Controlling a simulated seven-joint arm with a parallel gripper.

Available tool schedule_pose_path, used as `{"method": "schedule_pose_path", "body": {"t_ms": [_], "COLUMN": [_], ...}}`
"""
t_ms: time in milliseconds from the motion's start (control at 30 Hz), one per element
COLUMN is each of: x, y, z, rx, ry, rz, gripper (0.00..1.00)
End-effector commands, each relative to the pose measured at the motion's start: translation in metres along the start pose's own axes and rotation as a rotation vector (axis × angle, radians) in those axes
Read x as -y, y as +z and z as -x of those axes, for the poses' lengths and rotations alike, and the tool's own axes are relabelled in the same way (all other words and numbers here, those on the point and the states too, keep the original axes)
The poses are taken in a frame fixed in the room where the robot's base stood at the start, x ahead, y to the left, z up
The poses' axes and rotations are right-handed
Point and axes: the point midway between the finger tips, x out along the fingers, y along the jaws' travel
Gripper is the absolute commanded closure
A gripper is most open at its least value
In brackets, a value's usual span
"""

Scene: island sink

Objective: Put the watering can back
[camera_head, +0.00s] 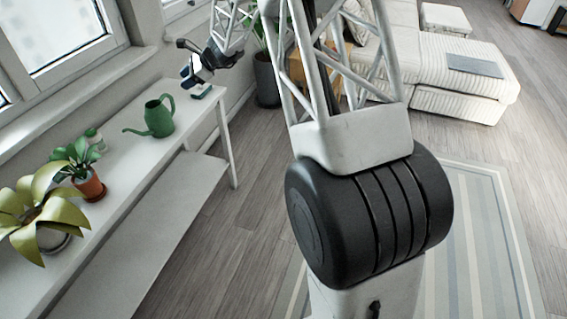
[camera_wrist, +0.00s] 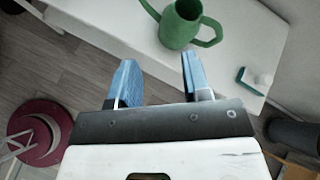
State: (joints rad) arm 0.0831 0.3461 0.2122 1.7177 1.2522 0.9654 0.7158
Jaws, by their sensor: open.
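A green watering can (camera_head: 159,117) stands upright on a long white table (camera_head: 126,152) below the window, its spout pointing left in the head view. In the wrist view the watering can (camera_wrist: 180,26) shows beyond my fingertips, with its handle toward the right. My gripper (camera_wrist: 158,78) has its two blue fingers apart and nothing between them. In the head view my gripper (camera_head: 190,78) is over the table's far end, apart from the can. A small teal tray (camera_wrist: 243,81) with a white item on it lies at the table's end.
Potted plants, one in a terracotta pot (camera_head: 90,186), one with broad yellow-green leaves (camera_head: 40,215), stand at the table's near end. A dark floor pot (camera_head: 267,82) is past the far end. A red round object (camera_wrist: 40,132) is on the floor. The table between plants and can is clear.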

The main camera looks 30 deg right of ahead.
Motion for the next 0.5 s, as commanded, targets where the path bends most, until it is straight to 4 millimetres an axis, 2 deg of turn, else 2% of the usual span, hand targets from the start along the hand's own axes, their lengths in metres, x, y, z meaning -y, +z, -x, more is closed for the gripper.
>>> {"method": "schedule_pose_path", "body": {"t_ms": [33,200,500], "x": [-0.01,-0.044,-0.11], "y": [0.011,0.038,0.077], "z": [0.01,0.038,0.085], "rx": [-0.012,-0.06,-0.142], "ry": [0.011,0.059,0.148], "rz": [0.036,0.163,0.385], "gripper": [0.56,0.56,0.56]}}
